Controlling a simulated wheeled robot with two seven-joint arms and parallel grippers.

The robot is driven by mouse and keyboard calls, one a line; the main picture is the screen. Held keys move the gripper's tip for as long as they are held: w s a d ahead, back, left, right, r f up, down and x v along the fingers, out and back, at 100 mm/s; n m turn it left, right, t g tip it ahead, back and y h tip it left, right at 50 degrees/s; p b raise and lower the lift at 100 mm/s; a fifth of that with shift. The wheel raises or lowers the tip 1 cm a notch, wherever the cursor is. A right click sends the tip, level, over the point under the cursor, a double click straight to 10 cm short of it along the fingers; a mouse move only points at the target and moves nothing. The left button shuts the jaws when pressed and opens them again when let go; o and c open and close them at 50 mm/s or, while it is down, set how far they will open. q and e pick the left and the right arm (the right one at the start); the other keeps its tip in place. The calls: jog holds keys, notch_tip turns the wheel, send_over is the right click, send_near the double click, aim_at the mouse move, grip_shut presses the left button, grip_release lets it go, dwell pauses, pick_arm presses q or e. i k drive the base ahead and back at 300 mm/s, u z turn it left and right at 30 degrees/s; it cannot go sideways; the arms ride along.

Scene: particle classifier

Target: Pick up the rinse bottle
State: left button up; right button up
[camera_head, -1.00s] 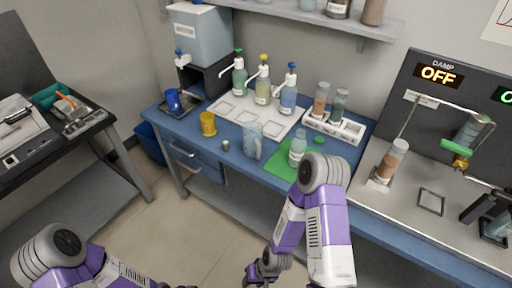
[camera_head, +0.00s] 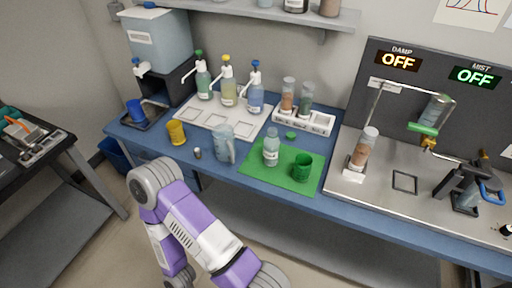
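A clear bottle with a teal cap (camera_head: 271,148) stands upright on the green mat (camera_head: 255,172) on the blue bench. I cannot read its label, so I cannot tell for sure that it is the rinse bottle. A dark green cup (camera_head: 302,167) stands on the mat to its right. Pump bottles with green (camera_head: 204,80), yellow (camera_head: 228,85) and blue (camera_head: 256,90) tops stand behind on a white tray. One purple-and-white arm of mine rises in front of the bench. Its lower end is cut off by the bottom edge, and no gripper fingers show.
A clear pitcher (camera_head: 223,143), a yellow cup (camera_head: 176,132) and a small metal vial (camera_head: 197,153) stand left of the mat. A white rack (camera_head: 312,122) holds two tubes behind it. The steel station (camera_head: 400,210) is at the right, with both displays reading OFF.

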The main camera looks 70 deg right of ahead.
aim_at(271, 142)
jog(key=i, duration=1.15)
jog(key=z, duration=1.9)
